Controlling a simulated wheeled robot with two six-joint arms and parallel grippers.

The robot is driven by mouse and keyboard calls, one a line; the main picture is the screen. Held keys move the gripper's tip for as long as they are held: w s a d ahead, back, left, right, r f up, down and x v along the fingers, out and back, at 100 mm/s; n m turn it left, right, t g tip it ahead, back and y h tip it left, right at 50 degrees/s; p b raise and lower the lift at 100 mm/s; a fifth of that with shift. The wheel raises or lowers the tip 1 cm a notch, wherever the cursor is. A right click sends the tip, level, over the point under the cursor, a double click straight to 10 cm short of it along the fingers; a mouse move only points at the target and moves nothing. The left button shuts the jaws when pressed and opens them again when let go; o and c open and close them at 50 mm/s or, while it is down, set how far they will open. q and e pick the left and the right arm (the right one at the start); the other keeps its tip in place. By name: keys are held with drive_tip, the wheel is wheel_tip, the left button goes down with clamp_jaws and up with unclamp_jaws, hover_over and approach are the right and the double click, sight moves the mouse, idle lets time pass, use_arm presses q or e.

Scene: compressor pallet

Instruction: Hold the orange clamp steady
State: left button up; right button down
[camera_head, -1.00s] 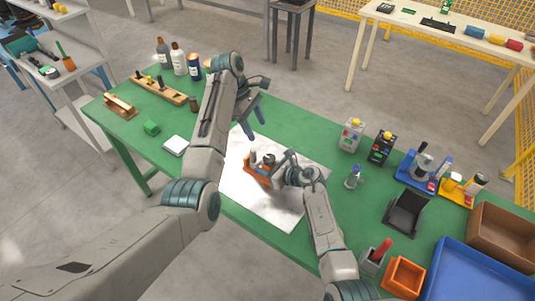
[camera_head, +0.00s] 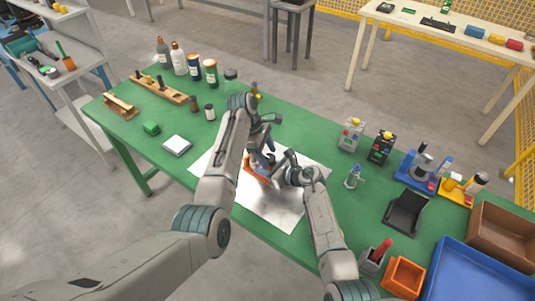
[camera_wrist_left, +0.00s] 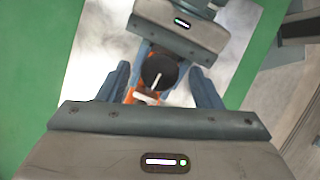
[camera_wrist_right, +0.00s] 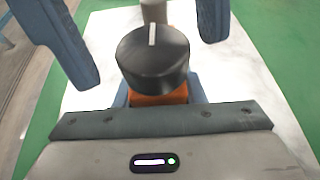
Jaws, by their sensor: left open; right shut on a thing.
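The orange clamp (camera_head: 257,172) is on the white sheet in the middle of the green table. In the right wrist view its orange body (camera_wrist_right: 160,98) shows below a round black knob (camera_wrist_right: 153,62) with a white mark. My right gripper (camera_wrist_right: 158,100) is shut on the orange body, its blue fingers partly hidden under the knob. My left gripper (camera_head: 267,150) is open above the clamp. In the left wrist view its blue fingers (camera_wrist_left: 160,85) are apart on either side of the knob (camera_wrist_left: 160,72), with gaps between. The two grippers hide much of the clamp in the head view.
The white sheet (camera_head: 280,210) lies under the clamp. Bottles (camera_head: 179,60) and a wooden rack (camera_head: 160,88) stand at the back left. Small devices (camera_head: 381,148), an orange bin (camera_head: 404,277) and a blue tray (camera_head: 480,272) are on the right.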

use_arm(q)
drive_tip(key=shift+d+f, duration=0.1)
drive_tip(key=shift+f, duration=0.15)
drive_tip(key=c, duration=1)
drive_tip(key=m+g, duration=0.1)
drive_tip(key=m, duration=0.2)
drive_tip(key=m+y, duration=0.1)
drive_tip(key=m, duration=0.1)
drive_tip(key=shift+w+m+g, duration=0.15)
drive_tip(key=shift+m+g, duration=0.25)
drive_tip(key=m+y, duration=0.1)
drive_tip(key=m, duration=0.1)
drive_tip(key=m+g+y, duration=0.1)
drive_tip(key=m, duration=0.1)
drive_tip(key=shift+w+d+m, duration=0.1)
drive_tip(key=shift+d+m, duration=0.05)
drive_tip(key=shift+m, duration=0.15)
